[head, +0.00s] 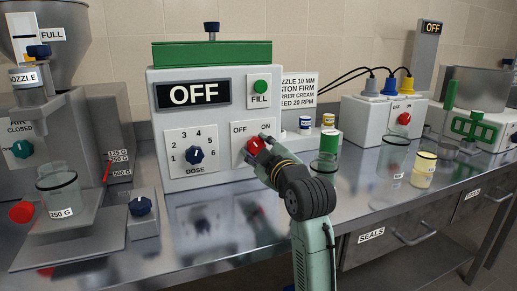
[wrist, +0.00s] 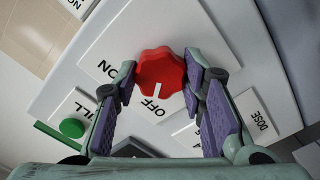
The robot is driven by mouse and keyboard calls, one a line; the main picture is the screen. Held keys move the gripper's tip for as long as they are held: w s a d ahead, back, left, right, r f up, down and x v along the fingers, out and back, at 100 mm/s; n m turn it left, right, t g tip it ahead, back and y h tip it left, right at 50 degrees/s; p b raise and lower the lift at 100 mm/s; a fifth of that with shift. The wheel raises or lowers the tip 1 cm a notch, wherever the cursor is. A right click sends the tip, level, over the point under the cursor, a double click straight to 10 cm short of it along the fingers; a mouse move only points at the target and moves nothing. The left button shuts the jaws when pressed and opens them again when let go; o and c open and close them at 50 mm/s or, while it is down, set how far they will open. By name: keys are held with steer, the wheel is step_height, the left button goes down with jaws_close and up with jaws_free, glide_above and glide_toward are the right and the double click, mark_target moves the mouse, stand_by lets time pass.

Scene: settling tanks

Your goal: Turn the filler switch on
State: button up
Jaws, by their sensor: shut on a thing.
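The filler (head: 215,115) is a white box with a green top, and its display (head: 194,94) reads OFF. Its switch is a red knob (head: 253,145) on a white plate marked OFF and ON. My gripper (head: 262,148) reaches it from the lower right and partly hides it. In the wrist view the scalloped red knob (wrist: 160,66) sits between the two purple-padded fingers of my gripper (wrist: 161,80), which are shut on it. The knob's white mark (wrist: 157,91) points to the OFF label.
A blue dose dial (head: 194,154) is left of the switch, and a green FILL button (head: 260,87) above it. A glass jar (head: 58,190) stands at the left.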

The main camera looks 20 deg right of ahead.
steer(key=m+p, duration=0.3)
steer(key=m, duration=0.3)
steer(key=shift+r+m+p, duration=0.15)
steer(key=shift+m+p, duration=0.15)
steer(key=shift+p, duration=0.1)
steer(key=m+p, duration=0.2)
steer(key=m, duration=0.1)
steer(key=shift+m, duration=0.3)
steer(key=shift+m+p, duration=1.35)
steer(key=shift+m, duration=0.55)
steer(key=o, duration=1.1)
steer(key=shift+o, duration=0.2)
steer(key=s, duration=1.2)
steer(key=shift+d, duration=0.25)
